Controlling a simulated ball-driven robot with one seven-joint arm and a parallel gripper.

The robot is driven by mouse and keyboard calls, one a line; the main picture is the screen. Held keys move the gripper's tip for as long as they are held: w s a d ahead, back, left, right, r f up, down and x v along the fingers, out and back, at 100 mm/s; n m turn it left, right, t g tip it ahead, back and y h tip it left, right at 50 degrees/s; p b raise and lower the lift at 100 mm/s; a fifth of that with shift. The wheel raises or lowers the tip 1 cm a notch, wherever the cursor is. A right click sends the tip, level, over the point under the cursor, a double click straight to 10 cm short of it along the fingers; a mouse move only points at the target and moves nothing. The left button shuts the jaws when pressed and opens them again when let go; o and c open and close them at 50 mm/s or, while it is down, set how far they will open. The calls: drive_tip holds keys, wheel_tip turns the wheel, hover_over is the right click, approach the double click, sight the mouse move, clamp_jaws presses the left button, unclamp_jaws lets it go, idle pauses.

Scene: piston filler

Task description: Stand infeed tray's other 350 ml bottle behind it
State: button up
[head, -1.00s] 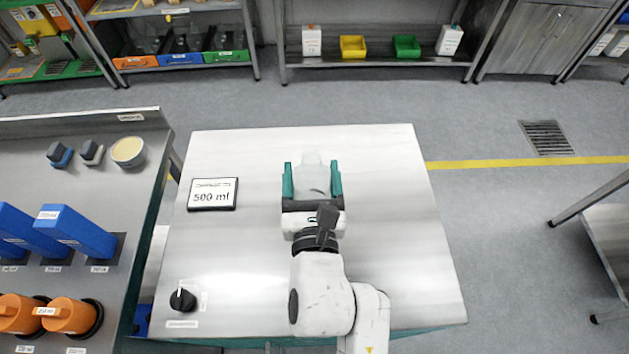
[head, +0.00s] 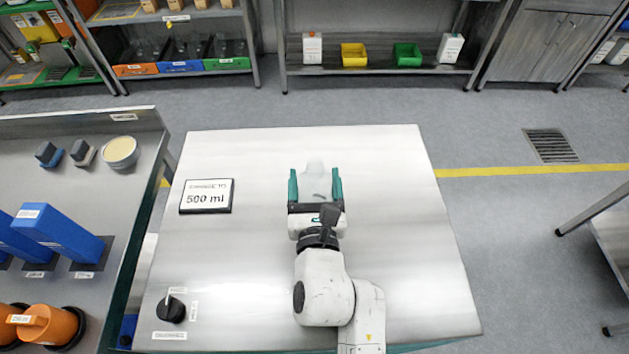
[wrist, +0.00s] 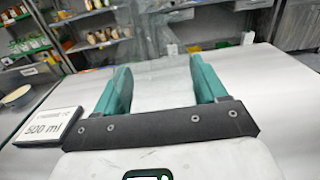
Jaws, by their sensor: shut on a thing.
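My gripper (head: 315,172) is shut on a clear, translucent bottle (head: 316,188), with one green finger on each side of it, over the steel table. In the wrist view the see-through bottle (wrist: 158,92) fills the space between the fingers, and its outline is faint. Its size marking cannot be read, and I cannot tell whether its base touches the table.
A "CHANGE TO 500 ml" sign (head: 207,197) lies left of my gripper on the steel table (head: 390,230). A black knob (head: 171,309) is at the front left. A bench with blue blocks (head: 62,235) and orange parts (head: 50,325) stands left. The table's right side is clear.

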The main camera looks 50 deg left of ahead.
drive_tip(key=shift+f, duration=0.15)
drive_tip(key=o, duration=1)
drive_tip(key=shift+o, duration=0.2)
drive_tip(key=shift+r, duration=0.2)
drive_tip(key=shift+s+d+f, duration=0.15)
drive_tip(key=shift+s+d, duration=0.05)
drive_tip(key=b+v, duration=0.3)
drive_tip(key=v, duration=0.8)
drive_tip(key=shift+s+d, duration=0.15)
drive_tip(key=shift+s, duration=0.05)
drive_tip(key=shift+r, duration=0.2)
